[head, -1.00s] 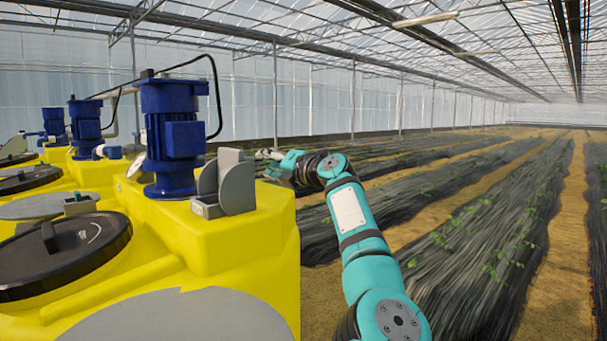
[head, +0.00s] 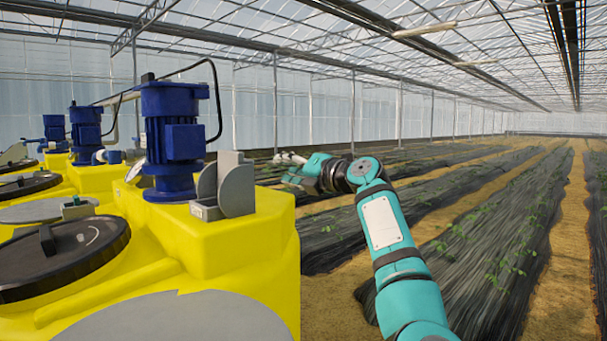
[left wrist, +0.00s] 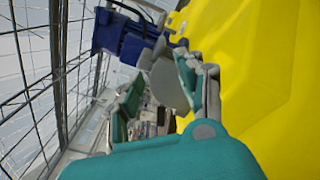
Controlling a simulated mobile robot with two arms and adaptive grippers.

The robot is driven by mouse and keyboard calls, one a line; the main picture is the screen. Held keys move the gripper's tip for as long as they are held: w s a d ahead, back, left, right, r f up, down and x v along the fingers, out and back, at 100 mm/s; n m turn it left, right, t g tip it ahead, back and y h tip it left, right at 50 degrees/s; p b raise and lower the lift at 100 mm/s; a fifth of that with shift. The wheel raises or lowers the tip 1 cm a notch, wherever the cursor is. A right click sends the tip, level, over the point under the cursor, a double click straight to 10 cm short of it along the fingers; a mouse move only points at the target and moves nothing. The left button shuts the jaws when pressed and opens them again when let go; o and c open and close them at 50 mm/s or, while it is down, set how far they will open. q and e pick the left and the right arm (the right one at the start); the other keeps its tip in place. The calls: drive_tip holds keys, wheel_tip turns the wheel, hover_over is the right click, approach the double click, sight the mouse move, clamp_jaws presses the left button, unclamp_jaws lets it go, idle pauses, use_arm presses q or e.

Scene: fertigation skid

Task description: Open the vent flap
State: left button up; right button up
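The vent flap looks to be the grey round-topped plate (head: 236,184) standing upright on a grey bracket on the yellow tank (head: 245,235). In the left wrist view a grey rounded plate (left wrist: 168,82) shows beyond and between the fingers. My left gripper (head: 284,158) is to the right of and a little farther than the flap, apart from it in the head view. In the left wrist view its fingers (left wrist: 160,88) are spread, with nothing held between them. My right gripper is not in view.
A blue motor pump (head: 174,140) stands close left of the flap, with a black cable looping over it. A black round lid (head: 65,255) lies on the tank at front left. Covered crop rows (head: 480,240) and open space lie to the right.

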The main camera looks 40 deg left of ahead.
use_arm(q)
drive_tip(key=d+b, duration=0.1)
drive_tip(key=d, duration=0.1)
drive_tip(key=d+b, duration=0.1)
drive_tip(key=d, duration=0.1)
drive_tip(key=shift+s+d, duration=0.2)
drive_tip(key=shift+d, duration=0.2)
idle(0.4)
drive_tip(key=d, duration=0.7)
drive_tip(key=shift+s+d, duration=0.25)
drive_tip(key=shift+s, duration=0.05)
